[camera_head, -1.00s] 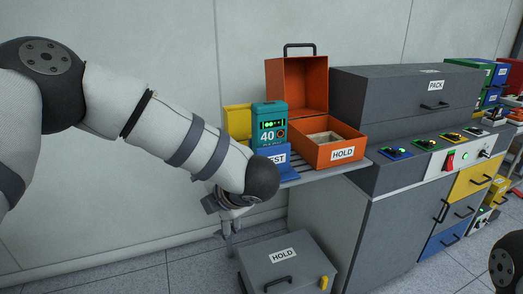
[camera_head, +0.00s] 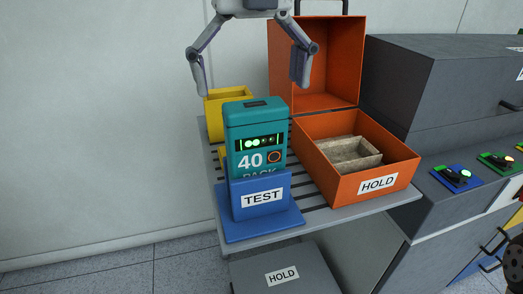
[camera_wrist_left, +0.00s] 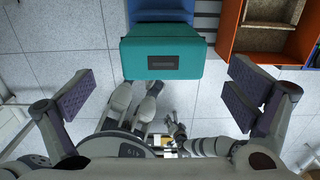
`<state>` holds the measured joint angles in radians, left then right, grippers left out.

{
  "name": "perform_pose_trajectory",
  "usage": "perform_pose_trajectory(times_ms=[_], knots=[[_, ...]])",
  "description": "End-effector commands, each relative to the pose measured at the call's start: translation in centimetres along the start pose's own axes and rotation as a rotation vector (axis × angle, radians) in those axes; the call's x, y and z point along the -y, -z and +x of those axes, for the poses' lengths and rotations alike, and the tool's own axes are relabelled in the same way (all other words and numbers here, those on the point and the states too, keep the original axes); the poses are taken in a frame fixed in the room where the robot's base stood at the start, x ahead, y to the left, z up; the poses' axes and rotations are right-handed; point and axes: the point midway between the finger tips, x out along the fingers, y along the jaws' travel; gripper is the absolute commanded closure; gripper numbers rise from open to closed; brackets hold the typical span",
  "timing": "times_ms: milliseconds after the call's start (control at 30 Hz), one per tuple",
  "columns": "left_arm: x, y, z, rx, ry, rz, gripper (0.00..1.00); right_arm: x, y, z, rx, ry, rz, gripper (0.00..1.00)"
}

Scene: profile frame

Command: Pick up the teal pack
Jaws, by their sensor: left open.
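The teal pack (camera_head: 258,140) stands upright in the blue holder (camera_head: 262,207) marked TEST, on a slatted grey shelf. Its front shows the number 40, green lights and an orange ring; the holder hides its lower part. My left gripper (camera_head: 251,89) is open and empty above the pack, its two fingers spread wider than the pack, one toward each side. In the left wrist view the pack's teal top (camera_wrist_left: 162,72) with a dark slot lies between the open fingers of my left gripper (camera_wrist_left: 163,88), touching neither.
An open orange box (camera_head: 340,187) marked HOLD, holding a small tan tray (camera_head: 346,153), stands close right of the pack. Its raised lid (camera_head: 313,65) is behind. A yellow bin (camera_head: 216,118) sits behind the pack at left. Grey cabinets (camera_head: 425,90) stand at right.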

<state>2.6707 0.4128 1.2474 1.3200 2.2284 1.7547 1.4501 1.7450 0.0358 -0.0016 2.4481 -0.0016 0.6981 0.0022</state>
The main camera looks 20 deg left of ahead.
Motion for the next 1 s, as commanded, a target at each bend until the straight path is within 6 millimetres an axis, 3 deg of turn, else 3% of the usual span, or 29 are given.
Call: perform_pose_trajectory(times_ms=[33, 167, 400, 700, 1000], knots=[[0.0, -0.1, 1.7, -0.009, -0.007, 0.001, 0.02, 0.0, -0.2, 0.6, 0.014, -0.001, 0.000, 0.60], [0.0, -0.1, 3.2, -0.005, -0.004, 0.000, 0.02, 0.0, -0.3, 0.9, 0.021, -0.001, 0.000, 0.60], [0.2, -0.1, 7.6, -0.006, -0.006, 0.001, 0.02, -0.1, -0.7, 2.1, 0.046, -0.003, -0.001, 0.60], [0.2, -0.1, 8.2, 0.000, -0.001, 0.000, 0.02, -0.1, -0.7, 2.2, 0.047, -0.003, -0.002, 0.60], [0.2, -0.1, 8.2, 0.000, -0.001, 0.000, 0.70, -0.1, -0.7, 2.2, 0.047, -0.003, -0.002, 0.60]])
